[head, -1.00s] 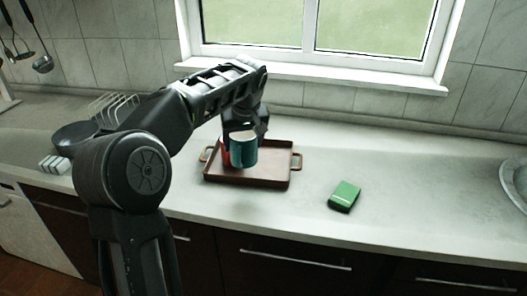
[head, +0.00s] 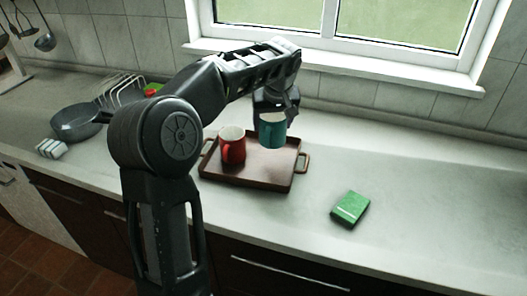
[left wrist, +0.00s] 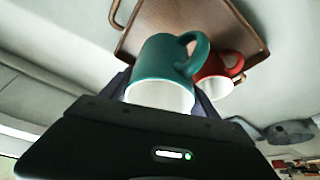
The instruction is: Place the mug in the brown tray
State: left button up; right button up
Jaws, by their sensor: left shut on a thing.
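A teal mug (head: 272,131) is held upright by my left gripper (head: 270,108), which is shut on it, over the back right part of the brown tray (head: 265,173). Whether its base touches the tray is hard to tell. In the left wrist view the teal mug (left wrist: 163,70) sits between the fingers (left wrist: 160,92), its handle toward the red mug (left wrist: 218,75). The red mug (head: 232,146) stands upright in the left part of the tray. The tray also shows in the left wrist view (left wrist: 150,22). My right gripper is not in view.
A green box (head: 350,208) lies on the counter right of the tray. A grey pan (head: 76,122), a wire rack (head: 118,90) and a small white item (head: 51,148) are at the left.

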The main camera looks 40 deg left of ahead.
aim_at(275, 123)
pick_arm(q)
notch_tip(275, 123, down, 4)
jog(key=shift+f, duration=0.15)
jog(key=shift+f, duration=1.85)
jog(key=shift+f, duration=0.2)
jog(key=o, duration=1.7)
jog(key=v, duration=1.2)
jog(key=shift+a+r, duration=0.15)
jog(key=shift+r, duration=0.05)
